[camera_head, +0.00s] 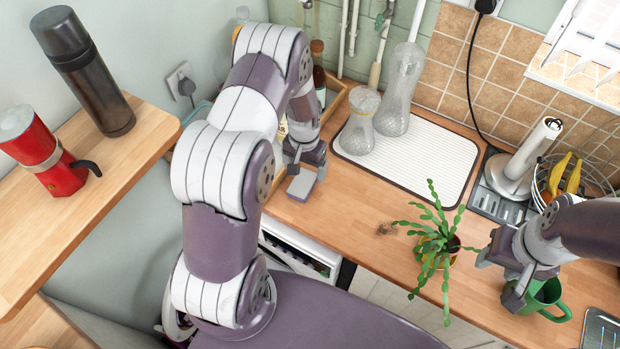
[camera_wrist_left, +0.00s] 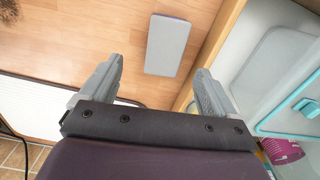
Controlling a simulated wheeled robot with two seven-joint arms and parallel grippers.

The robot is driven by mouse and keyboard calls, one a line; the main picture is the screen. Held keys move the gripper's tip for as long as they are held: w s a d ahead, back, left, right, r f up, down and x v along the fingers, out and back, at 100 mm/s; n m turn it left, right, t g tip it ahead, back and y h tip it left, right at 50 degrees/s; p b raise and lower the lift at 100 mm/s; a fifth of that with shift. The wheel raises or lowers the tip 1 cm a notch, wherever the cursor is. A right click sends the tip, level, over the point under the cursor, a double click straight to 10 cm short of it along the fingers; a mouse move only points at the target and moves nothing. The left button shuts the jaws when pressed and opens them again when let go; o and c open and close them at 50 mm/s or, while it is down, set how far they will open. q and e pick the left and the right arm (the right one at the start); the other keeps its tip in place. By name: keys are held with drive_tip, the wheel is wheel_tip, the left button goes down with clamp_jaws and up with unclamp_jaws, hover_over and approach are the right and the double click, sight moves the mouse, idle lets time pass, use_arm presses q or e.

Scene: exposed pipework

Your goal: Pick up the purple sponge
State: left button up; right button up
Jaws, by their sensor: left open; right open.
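The purple sponge (camera_head: 302,185) lies on the wooden counter near its front left part, just below my left gripper in the head view. In the left wrist view the sponge (camera_wrist_left: 167,46) shows as a flat grey-purple block, beyond the fingertips and between their lines. My left gripper (camera_head: 306,166) is open and empty, and its two fingers (camera_wrist_left: 160,75) show apart in the wrist view, not touching the sponge. My right gripper (camera_head: 496,281) is at the right by a green mug (camera_head: 545,297); whether it touches the mug is unclear.
A potted plant (camera_head: 436,240) stands mid-counter. A white ribbed mat (camera_head: 440,160) with glass vessels (camera_head: 401,90) lies behind. A wooden tray (camera_head: 338,101) with bottles is beside my left gripper. A shelf (camera_head: 118,170) holds a red moka pot (camera_head: 45,155) and dark flask (camera_head: 85,75).

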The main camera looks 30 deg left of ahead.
sight(302, 182)
use_arm(q)
drive_tip(key=f+p, duration=0.1)
drive_tip(key=f, duration=0.1)
drive_tip(key=f+p, duration=0.1)
drive_tip(key=f, duration=0.2)
drive_tip(key=f+p, duration=0.1)
drive_tip(key=f, duration=0.1)
drive_tip(key=shift+a+f, duration=0.25)
drive_tip(key=shift+a, duration=0.15)
drive_tip(key=shift+f, duration=0.2)
drive_tip(key=c, duration=1)
